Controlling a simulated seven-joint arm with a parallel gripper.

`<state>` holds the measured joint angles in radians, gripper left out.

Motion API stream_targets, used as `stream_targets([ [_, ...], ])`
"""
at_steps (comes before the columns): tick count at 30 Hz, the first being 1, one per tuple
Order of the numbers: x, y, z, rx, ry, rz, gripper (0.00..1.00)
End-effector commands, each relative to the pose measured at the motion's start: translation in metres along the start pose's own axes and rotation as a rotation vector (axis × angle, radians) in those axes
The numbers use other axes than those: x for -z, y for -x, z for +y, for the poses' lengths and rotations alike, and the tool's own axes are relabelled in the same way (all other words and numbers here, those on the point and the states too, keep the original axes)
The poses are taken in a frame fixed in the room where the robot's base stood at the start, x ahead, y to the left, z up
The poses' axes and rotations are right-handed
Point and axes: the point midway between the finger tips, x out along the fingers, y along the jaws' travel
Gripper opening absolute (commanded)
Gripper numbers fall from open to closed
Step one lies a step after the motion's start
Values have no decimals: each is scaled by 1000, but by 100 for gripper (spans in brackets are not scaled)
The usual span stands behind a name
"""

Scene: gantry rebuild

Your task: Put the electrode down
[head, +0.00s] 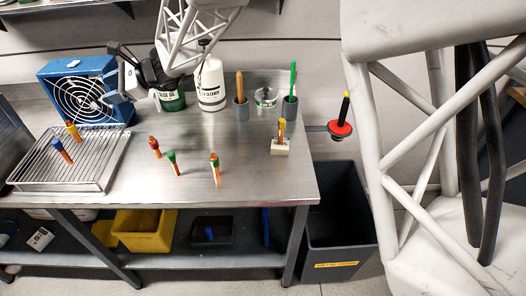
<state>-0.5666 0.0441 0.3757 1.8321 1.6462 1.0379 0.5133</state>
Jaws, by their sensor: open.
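Several short, coloured electrode-like sticks stand or lean on the steel bench. A blue and orange one (62,151) and a yellow-topped one (73,131) are on the wire rack (90,178) at the left. A yellow-topped one (282,129) stands in a small pale block (280,147). I cannot tell which is the task's electrode. My gripper (108,89) is open in front of the blue fan, with nothing visible in it.
A red holder (340,130) juts out right, above a dark bin (343,220). The bench's front middle (250,185) is clear.

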Motion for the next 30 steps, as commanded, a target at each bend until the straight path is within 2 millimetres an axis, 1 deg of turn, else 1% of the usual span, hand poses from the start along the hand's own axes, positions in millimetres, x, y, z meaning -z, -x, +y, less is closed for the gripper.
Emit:
stream_targets([
  [1,-4,23,6,-12,42,29,53],
  [2,-6,35,10,-24,71,47,53],
  [3,-7,51,16,-39,107,72,53],
  [8,-11,113,43,-106,248,172,53],
  [12,-13,166,71,-171,365,264,53],
  [14,-13,188,84,-201,414,304,53],
  [15,-13,202,94,-220,444,331,53],
  [17,-13,224,107,-252,492,371,53],
  [18,-12,238,117,-274,522,399,53],
  [20,-12,259,132,-309,567,439,53],
  [21,-12,272,142,-332,594,467,53],
  [26,-10,325,184,-434,703,575,53],
  [30,-9,368,222,-532,788,670,53],
])
